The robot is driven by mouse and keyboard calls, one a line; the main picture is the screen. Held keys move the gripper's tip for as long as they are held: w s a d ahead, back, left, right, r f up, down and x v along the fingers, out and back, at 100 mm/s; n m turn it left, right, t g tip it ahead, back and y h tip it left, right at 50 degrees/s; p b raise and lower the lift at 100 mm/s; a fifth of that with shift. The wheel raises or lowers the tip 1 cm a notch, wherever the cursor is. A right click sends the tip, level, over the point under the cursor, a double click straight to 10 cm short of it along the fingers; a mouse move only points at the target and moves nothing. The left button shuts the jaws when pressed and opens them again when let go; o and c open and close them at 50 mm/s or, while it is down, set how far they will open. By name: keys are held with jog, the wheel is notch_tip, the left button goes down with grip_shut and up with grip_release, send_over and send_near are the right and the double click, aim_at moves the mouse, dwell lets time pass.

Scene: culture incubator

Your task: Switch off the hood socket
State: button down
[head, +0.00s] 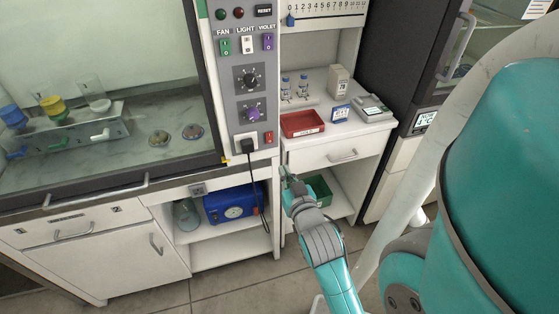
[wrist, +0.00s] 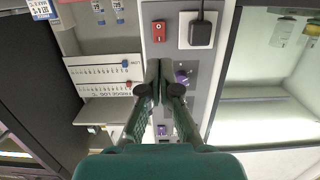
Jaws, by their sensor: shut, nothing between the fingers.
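The hood socket (head: 239,141) is a white plate low on the grey hood panel, with a black plug (head: 249,146) in it and a cord hanging down. A red switch (head: 269,137) sits just right of it. In the wrist view, which is turned over, the red switch (wrist: 159,32) is left of the socket plate (wrist: 184,43) and plug (wrist: 201,32). My gripper (head: 287,174) is shut and empty, below and right of the socket in the head view. In the wrist view the closed fingertips (wrist: 165,66) show below the red switch, apparently apart from it. The switch's position is too small to tell.
Above the socket are a violet knob (head: 253,114), a black knob (head: 247,79) and the FAN, LIGHT and VIOLET switches (head: 246,44). A counter with a red tray (head: 302,123) and a drawer (head: 336,154) is to the right. A blue box (head: 232,204) stands on the shelf below.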

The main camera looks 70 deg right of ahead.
aim_at(269, 141)
jog(key=x, duration=1.3)
jog(key=shift+w, duration=0.25)
jog(key=shift+d, duration=0.1)
